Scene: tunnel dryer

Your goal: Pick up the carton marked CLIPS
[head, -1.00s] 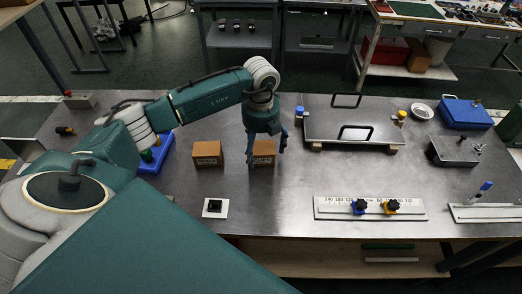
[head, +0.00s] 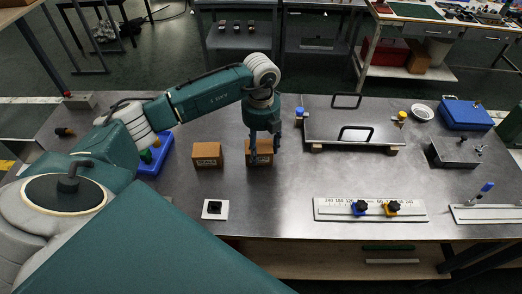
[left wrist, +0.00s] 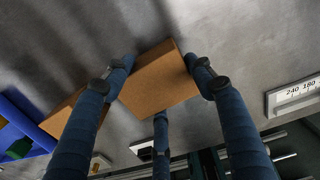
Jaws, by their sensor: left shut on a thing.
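Two small brown cartons stand on the steel bench in the head view, each with print on its front too small to read. The left-hand carton (head: 207,155) stands free. My left gripper (head: 265,149) points down and is shut on the right-hand carton (head: 261,159). In the left wrist view, the held carton (left wrist: 158,84) is between my blue fingers (left wrist: 160,88), tilted in the picture. The other carton (left wrist: 62,112) is partly hidden behind a finger. I cannot tell whether the held carton is clear of the bench. My right gripper is out of view.
A blue bin (head: 156,158) is left of the cartons. A steel plate with handles (head: 350,128) lies to the right. A white scale rail (head: 335,208) with knobs and a small white pad with a black part (head: 215,208) lie in front. The bench between is clear.

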